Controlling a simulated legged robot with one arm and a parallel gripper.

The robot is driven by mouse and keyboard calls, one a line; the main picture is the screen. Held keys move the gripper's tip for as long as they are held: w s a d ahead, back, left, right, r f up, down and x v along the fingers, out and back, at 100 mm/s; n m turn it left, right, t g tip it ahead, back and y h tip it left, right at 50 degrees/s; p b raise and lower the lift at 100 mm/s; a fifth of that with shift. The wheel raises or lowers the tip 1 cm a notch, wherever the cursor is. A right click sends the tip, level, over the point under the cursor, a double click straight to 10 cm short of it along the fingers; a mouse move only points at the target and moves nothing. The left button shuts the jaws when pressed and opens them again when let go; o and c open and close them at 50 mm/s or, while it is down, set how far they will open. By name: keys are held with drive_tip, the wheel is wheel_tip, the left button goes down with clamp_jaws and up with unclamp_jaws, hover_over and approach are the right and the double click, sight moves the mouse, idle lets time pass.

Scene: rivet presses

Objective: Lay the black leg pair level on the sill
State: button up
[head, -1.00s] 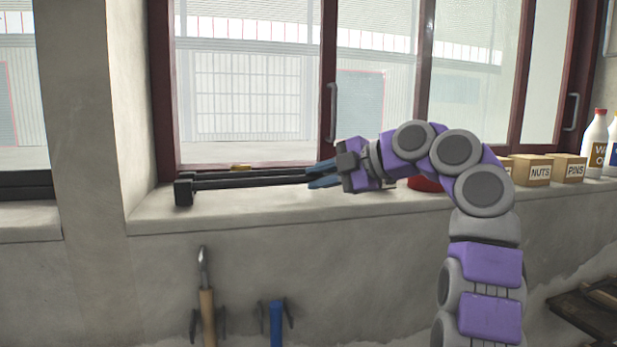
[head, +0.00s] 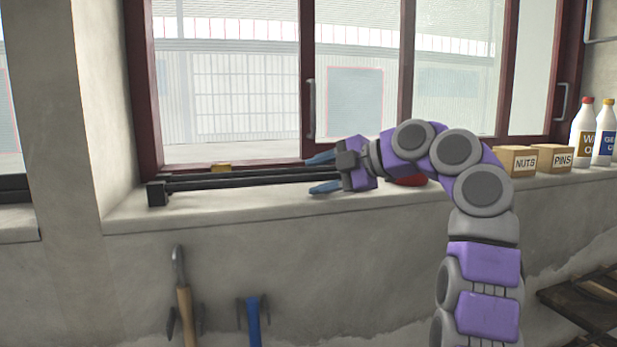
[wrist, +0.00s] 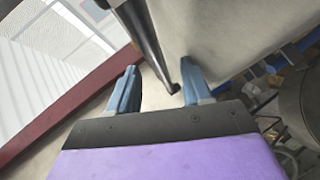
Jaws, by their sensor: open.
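The black leg pair (head: 250,181) lies along the sill (head: 230,210), two long dark bars side by side with a block at their left end. It looks about level. My gripper (head: 322,173) is open at the right end of the pair, one blue finger on the window side and one on the room side. In the wrist view, a dark leg (wrist: 148,40) runs from the top to a dark end between the open fingers (wrist: 158,90), nearer the right one. No finger visibly grips it. The pair's right end is partly hidden by my gripper in the head view.
A red object (head: 410,181) is behind my wrist. Boxes marked NUTS (head: 524,162) and PINS (head: 562,159) and bottles (head: 587,135) stand to the right. Tools (head: 184,300) hang below the sill.

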sight(292, 179)
drive_tip(key=a, duration=0.4)
drive_tip(key=shift+a+f, duration=0.15)
drive_tip(key=shift+a, duration=0.05)
drive_tip(key=shift+d, duration=1.3)
drive_tip(key=shift+a, duration=0.15)
drive_tip(key=shift+s+d+r, duration=0.1)
drive_tip(key=shift+d+r, duration=0.1)
drive_tip(key=shift+d, duration=0.1)
drive_tip(key=p+v, duration=0.3)
drive_tip(key=v, duration=1.3)
drive_tip(key=shift+s+d, duration=0.2)
drive_tip(key=shift+d, duration=0.15)
drive_tip(key=shift+d+r, duration=0.1)
drive_tip(key=shift+r, duration=0.05)
